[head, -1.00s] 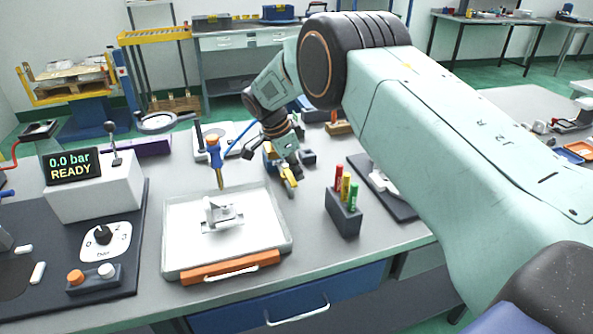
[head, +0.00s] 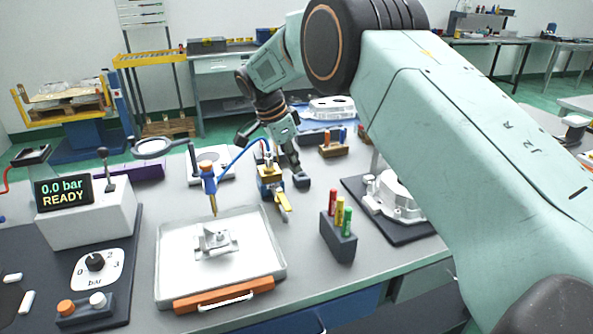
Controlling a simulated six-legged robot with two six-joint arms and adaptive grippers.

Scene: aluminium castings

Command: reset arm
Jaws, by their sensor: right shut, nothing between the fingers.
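My right arm comes in from the right and reaches over the bench. Its gripper (head: 297,172) hangs over the middle of the bench, behind the white tray, with its fingers pointing down. It is shut and empty. It is close beside a yellow and dark device (head: 270,182) on the bench; I cannot tell whether they touch. My left gripper is not in view.
A white tray (head: 170,287) with a small casting (head: 214,241) stands in front. A marker holder (head: 338,243) is to its right, and a larger casting (head: 396,199) lies on a dark mat behind my forearm. A pressure display (head: 63,193) stands left.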

